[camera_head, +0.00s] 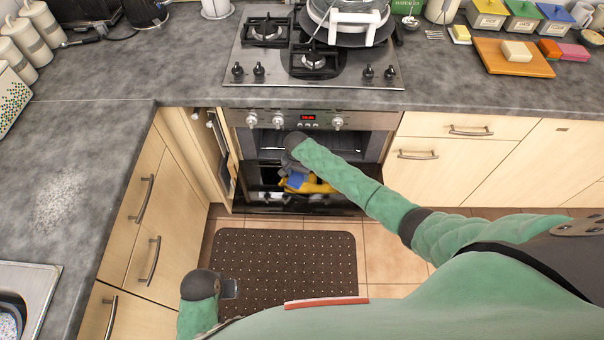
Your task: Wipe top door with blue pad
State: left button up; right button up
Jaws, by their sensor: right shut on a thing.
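The oven (262,118) is built in under the hob, and its upper cavity (268,140) shows a rack inside. A dark glossy panel (265,177) lies below that opening; I cannot tell for sure if it is the top door folded down. My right gripper (293,176) is shut on the blue pad (296,180) in front of this panel. A yellow piece (318,186) shows beside the pad. Whether the pad touches the panel is unclear. My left gripper (230,288) is low over the floor mat, mostly hidden by my arm, and its jaws are unclear.
A narrow panel (222,150) stands out at the oven's left side. A brown dotted mat (285,255) covers the floor in front. Drawers flank the oven. The hob (310,62) carries a pot, and the left worktop (100,140) is mostly clear.

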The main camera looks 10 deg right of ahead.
aim_at(287, 178)
jog(key=shift+w+a+f, duration=0.1)
jog(key=shift+w+a, duration=0.15)
jog(key=shift+a, duration=0.85)
jog(key=shift+w+a+f, duration=0.1)
jog(key=shift+w+a, duration=0.15)
jog(key=shift+a, duration=0.85)
